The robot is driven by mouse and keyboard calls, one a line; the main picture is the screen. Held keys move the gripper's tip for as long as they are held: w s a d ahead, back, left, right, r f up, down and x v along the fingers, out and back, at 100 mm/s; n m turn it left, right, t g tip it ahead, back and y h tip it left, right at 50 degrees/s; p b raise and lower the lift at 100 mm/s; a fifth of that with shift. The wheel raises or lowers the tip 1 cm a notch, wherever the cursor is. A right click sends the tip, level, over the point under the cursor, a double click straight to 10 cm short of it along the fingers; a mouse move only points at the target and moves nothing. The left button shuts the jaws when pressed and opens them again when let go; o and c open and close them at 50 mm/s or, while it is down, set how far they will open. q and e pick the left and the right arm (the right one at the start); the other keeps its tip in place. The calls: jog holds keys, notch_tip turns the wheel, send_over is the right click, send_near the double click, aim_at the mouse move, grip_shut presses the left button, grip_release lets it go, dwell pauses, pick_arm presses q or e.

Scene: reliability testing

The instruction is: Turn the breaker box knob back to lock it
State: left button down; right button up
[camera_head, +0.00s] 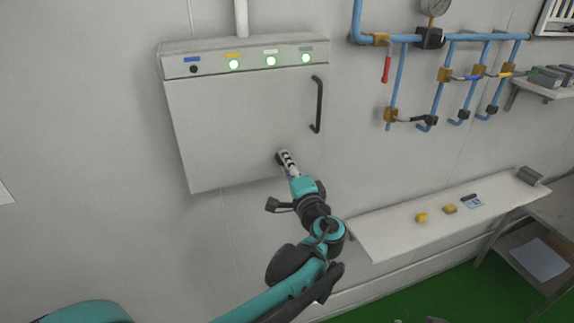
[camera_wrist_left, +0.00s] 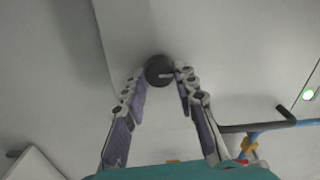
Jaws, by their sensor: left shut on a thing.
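The breaker box (camera_head: 245,115) is a grey-white cabinet on the wall with a closed front. Its knob (camera_wrist_left: 159,70) is a dark round disc with a light slot line, seen in the left wrist view. My left gripper (camera_head: 284,160) reaches up to the lower part of the box front. In the left wrist view its fingers (camera_wrist_left: 157,79) stand on both sides of the knob and are shut on it. In the head view the fingers hide the knob. My right gripper is not in view.
A black bar handle (camera_head: 318,105) sits on the right of the box front. Indicator lights (camera_head: 270,61) line the top panel. Blue pipes with valves (camera_head: 389,68) run at the right. A white shelf (camera_head: 400,235) with small yellow blocks (camera_head: 421,217) is at lower right.

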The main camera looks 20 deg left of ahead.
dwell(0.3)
pick_arm(q)
jog(key=c, duration=1.2)
grip_release()
jog(key=v, duration=1.2)
jog(key=shift+f, duration=0.1)
jog(key=shift+a, duration=0.1)
